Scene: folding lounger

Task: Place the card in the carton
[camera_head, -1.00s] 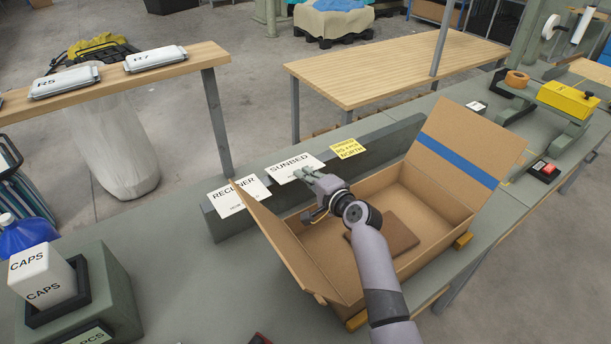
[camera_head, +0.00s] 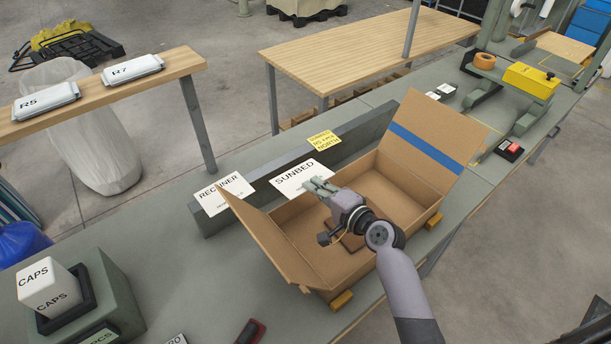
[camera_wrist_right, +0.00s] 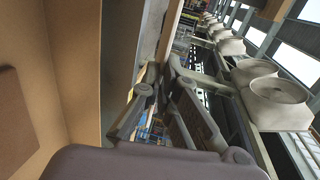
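The open cardboard carton (camera_head: 405,196) stands on the grey bench with its flaps spread, one bearing a blue stripe. A brown flat piece (camera_head: 352,243) lies inside, partly hidden by my right arm; it may also be the brown panel in the wrist view (camera_wrist_right: 22,120). The white SUNBED card (camera_head: 289,181) and RECLINER card (camera_head: 225,193) rest on a grey ledge behind the carton. My right gripper (camera_head: 320,187) is above the carton's back side, its fingers overlapping the SUNBED card in view. A gap shows between its fingers, with no card between them. My left gripper is out of view.
A yellow sign (camera_head: 324,140) sits on the grey ledge (camera_head: 360,135). A CAPS box (camera_head: 47,287) stands in a holder at lower left. A yellow-topped device (camera_head: 531,80) and tape roll (camera_head: 484,61) are at right.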

